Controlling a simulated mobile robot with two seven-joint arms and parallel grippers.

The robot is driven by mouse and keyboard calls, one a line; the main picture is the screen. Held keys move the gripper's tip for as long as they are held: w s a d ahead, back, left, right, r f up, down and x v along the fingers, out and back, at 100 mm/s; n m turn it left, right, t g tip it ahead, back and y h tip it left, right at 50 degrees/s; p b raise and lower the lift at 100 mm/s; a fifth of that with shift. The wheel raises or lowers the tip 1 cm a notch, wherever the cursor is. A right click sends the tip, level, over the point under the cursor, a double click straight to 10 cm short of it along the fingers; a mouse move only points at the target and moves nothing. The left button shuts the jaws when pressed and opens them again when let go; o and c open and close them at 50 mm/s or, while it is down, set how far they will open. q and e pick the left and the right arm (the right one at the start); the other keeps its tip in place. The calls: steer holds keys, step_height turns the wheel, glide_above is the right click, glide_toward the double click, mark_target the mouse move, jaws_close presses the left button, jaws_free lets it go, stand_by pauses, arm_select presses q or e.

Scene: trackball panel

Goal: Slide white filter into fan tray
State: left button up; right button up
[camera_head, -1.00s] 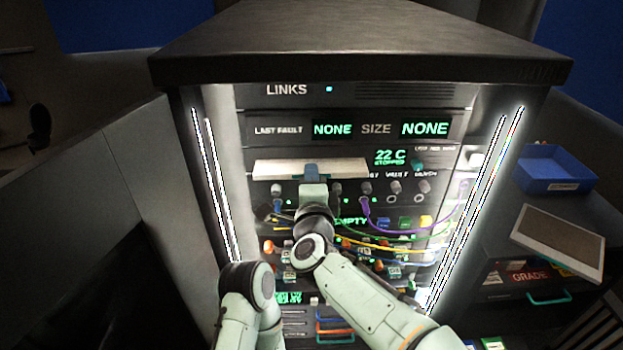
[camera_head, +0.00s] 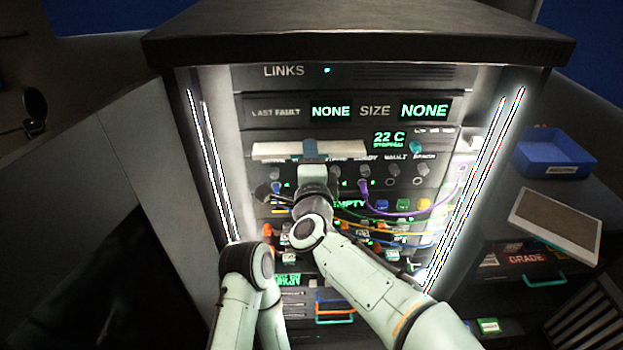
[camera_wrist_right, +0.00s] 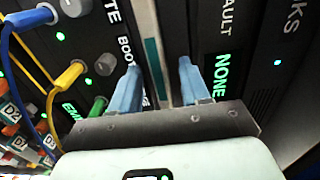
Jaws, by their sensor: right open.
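The white filter (camera_head: 268,151) shows in the head view as a pale horizontal bar at the fan tray (camera_head: 437,146), left of the green "22 C" readout. How deep it sits is unclear. My right gripper (camera_head: 313,149) is at the front of the filter, covering its middle. In the right wrist view the blue fingers of the right gripper (camera_wrist_right: 160,66) are apart, with the pale filter edge (camera_wrist_right: 144,28) and a teal strip between and beyond them. I cannot tell whether they touch it. My left arm is at lower left; its gripper is not visible.
Knobs and a purple cable (camera_head: 405,213) lie just below the tray, with yellow and other cables lower down. On the right-hand surface are a blue bin (camera_head: 553,160) and a white-framed panel with a brown face (camera_head: 556,220).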

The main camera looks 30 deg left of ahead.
arm_select(q)
steer(key=s+f+b, duration=0.3)
steer(key=s+f, duration=0.1)
steer(key=f, duration=0.1)
steer(key=shift+s+f+g+b, duration=0.25)
steer(key=shift+s+g+b, duration=0.05)
steer(key=shift+s+b, duration=0.05)
arm_select(e)
steer(key=v, duration=1.2)
steer(key=shift+s, duration=0.4)
steer(key=shift+d, duration=0.1)
